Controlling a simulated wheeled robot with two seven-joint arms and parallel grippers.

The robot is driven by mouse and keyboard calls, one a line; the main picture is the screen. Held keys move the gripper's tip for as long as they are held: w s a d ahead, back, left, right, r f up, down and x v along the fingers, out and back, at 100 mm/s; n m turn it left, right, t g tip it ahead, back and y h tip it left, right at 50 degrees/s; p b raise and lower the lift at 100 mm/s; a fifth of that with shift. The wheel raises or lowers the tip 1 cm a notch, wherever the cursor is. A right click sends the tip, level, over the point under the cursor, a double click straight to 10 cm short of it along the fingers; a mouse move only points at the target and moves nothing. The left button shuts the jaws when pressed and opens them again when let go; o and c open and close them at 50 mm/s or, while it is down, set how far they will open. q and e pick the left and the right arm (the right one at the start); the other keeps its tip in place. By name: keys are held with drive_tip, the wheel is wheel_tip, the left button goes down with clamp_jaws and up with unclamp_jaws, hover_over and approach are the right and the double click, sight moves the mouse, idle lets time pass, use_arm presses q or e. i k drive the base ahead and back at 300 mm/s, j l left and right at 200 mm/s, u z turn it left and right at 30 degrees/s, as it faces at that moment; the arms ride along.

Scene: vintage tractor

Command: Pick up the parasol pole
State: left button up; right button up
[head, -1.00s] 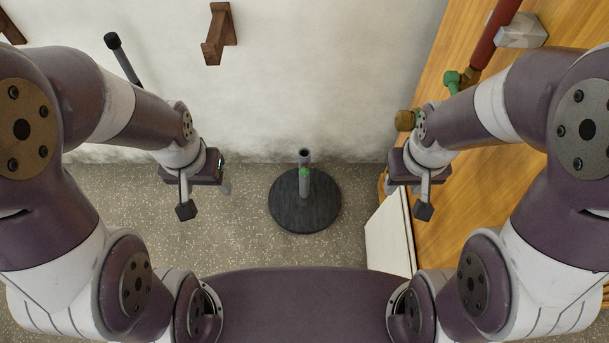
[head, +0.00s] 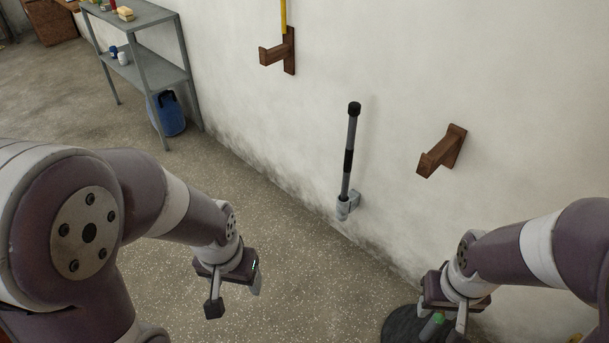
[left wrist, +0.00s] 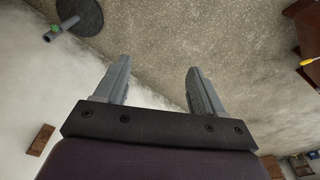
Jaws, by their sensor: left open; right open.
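The parasol pole (head: 349,155) is a slim grey and black rod with a black cap. It stands nearly upright against the white wall, its lower end in a small grey wall holder (head: 347,204). My left gripper (head: 236,296) is open and empty, left of the pole and apart from it. Its two spread fingers (left wrist: 158,78) show in the left wrist view with nothing between them; I cannot make out the pole there. My right gripper (head: 447,322) is open at the lower right, in front of the round dark parasol base (head: 401,326), and partly hides it.
Wooden wall brackets stick out right of the pole (head: 441,152) and above left of it (head: 278,53). A grey metal shelf (head: 150,66) with a blue container (head: 168,113) below stands at the back left. The speckled floor (head: 290,250) before the pole is clear.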

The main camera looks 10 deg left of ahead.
sight(354, 108)
drive_tip(key=z, duration=0.4)
drive_tip(key=i+j+z, duration=0.1)
drive_tip(key=z, duration=0.3)
drive_tip(key=j+z, duration=0.1)
drive_tip(key=z, duration=0.3)
drive_tip(key=i+j+z, duration=0.1)
drive_tip(key=z, duration=0.3)
drive_tip(key=j+z, duration=0.1)
drive_tip(key=z, duration=0.35)
drive_tip(key=j+z, duration=0.25)
drive_tip(key=j, duration=0.2)
drive_tip(key=j+z, duration=0.2)
drive_tip(key=j, duration=0.25)
drive_tip(key=k+j+z, duration=0.1)
drive_tip(key=j+z, duration=0.15)
drive_tip(key=j, duration=0.2)
drive_tip(key=k+j+z, duration=0.2)
drive_tip(key=j, duration=0.25)
drive_tip(key=j+z, duration=0.25)
drive_tip(key=j, duration=0.15)
drive_tip(key=k+j+z, duration=0.2)
drive_tip(key=j, duration=0.2)
drive_tip(key=k+j, duration=0.15)
drive_tip(key=j, duration=0.2)
drive_tip(key=k+j, duration=0.15)
drive_tip(key=j, duration=0.2)
drive_tip(key=k+j, duration=0.15)
drive_tip(key=j, duration=0.25)
drive_tip(key=k+j, duration=0.15)
drive_tip(key=j, duration=0.2)
